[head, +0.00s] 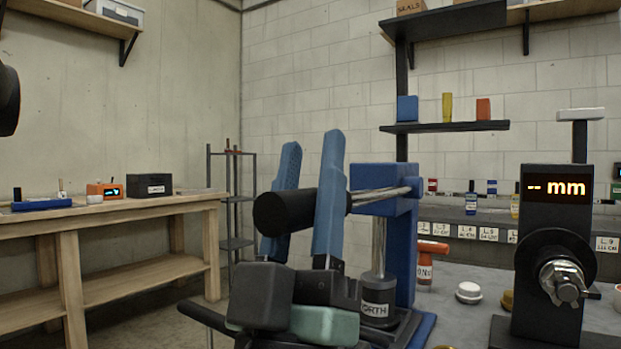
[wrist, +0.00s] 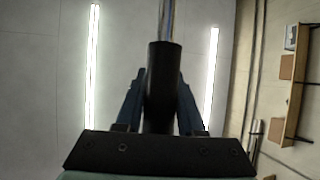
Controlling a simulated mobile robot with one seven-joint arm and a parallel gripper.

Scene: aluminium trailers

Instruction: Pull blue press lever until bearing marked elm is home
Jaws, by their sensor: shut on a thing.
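The blue press (head: 388,192) stands on the bench in the middle of the head view. Its steel lever rod (head: 382,197) runs left to a thick black handle (head: 272,213). My gripper (head: 313,150) is shut on this handle, one blue finger on each side. The wrist view shows the handle (wrist: 160,85) between my fingers, with the rod beyond it. A steel shaft (head: 378,245) goes down to a grey part (head: 376,304) with a partly hidden label, its visible letters ending in "ORTH". I see no elm mark; my gripper hides part of the press base.
A black gauge stand (head: 552,240) with a "-- mm" display is at right. A wooden workbench (head: 110,215) is at left; the floor between is open.

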